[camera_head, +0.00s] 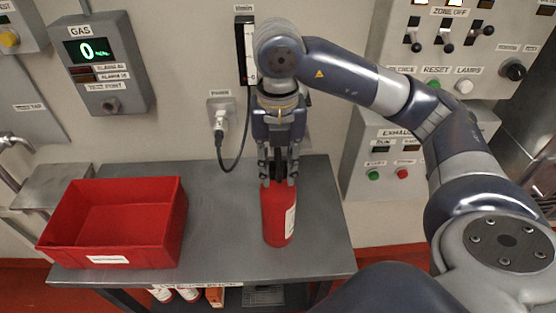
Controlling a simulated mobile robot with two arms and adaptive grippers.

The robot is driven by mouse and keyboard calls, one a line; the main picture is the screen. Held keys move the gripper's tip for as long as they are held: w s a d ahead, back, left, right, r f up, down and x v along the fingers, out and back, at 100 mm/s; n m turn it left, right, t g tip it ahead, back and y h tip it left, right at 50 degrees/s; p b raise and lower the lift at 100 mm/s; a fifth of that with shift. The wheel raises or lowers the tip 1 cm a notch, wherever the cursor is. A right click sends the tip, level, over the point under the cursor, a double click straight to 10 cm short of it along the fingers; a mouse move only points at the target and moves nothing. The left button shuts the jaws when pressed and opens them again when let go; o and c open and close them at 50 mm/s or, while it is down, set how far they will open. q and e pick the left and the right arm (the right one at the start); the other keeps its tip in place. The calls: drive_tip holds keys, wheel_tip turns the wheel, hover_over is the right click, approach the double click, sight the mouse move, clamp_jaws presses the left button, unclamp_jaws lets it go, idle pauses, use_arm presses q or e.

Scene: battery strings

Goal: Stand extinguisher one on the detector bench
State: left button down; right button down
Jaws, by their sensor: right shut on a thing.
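A red fire extinguisher (277,215) with a white label stands upright at the middle of the grey bench (220,240); its base appears to touch the bench top. My right gripper (278,178) points down and is shut on the extinguisher's top. The fingers hide most of the extinguisher's head. My left gripper does not show in the head view.
An empty red bin (115,255) sits on the bench's left. A gas panel (100,62), a cabled socket (221,115) and control panels (455,45) are on the wall. Bench space right of the extinguisher is clear.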

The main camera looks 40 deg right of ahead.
drive_tip(key=c, duration=1.6)
unclamp_jaws()
drive_tip(key=shift+f, duration=0.1)
drive_tip(key=o, duration=0.4)
drive_tip(key=shift+s+a, duration=0.1)
drive_tip(key=shift+c, duration=0.2)
drive_tip(key=shift+r, duration=0.25)
wheel_tip(320, 180, up, 12)
drive_tip(key=shift+f+p, duration=0.1)
drive_tip(key=shift+p, duration=0.7)
